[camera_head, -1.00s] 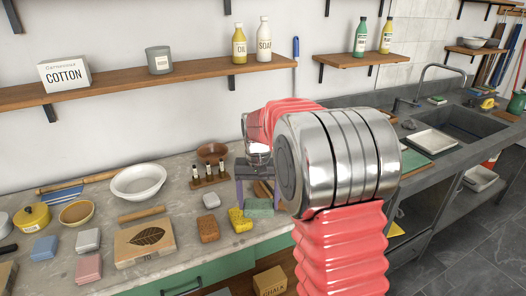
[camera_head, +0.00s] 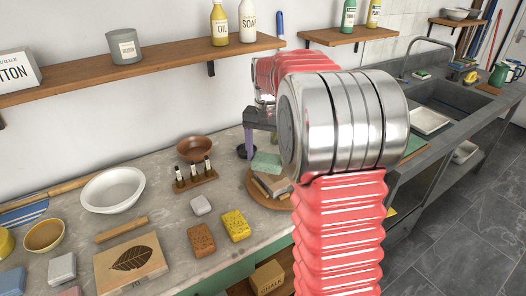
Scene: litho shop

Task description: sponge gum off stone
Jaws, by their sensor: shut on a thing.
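My gripper (camera_head: 260,137) is shut on a pale green sponge (camera_head: 266,163) and holds it above or against a greyish block (camera_head: 273,184) on a round wooden board (camera_head: 262,201). I cannot tell whether sponge and block touch. My arm hides the right part of the board and block. A stone block with a dark leaf picture (camera_head: 131,259) lies at the front left of the counter.
A white bowl (camera_head: 113,190), a wooden roller (camera_head: 122,229), a rack of small bottles (camera_head: 195,181) and a brown bowl (camera_head: 194,149) stand on the counter. A shelf (camera_head: 140,70) runs above. A sink (camera_head: 450,100) is at the right.

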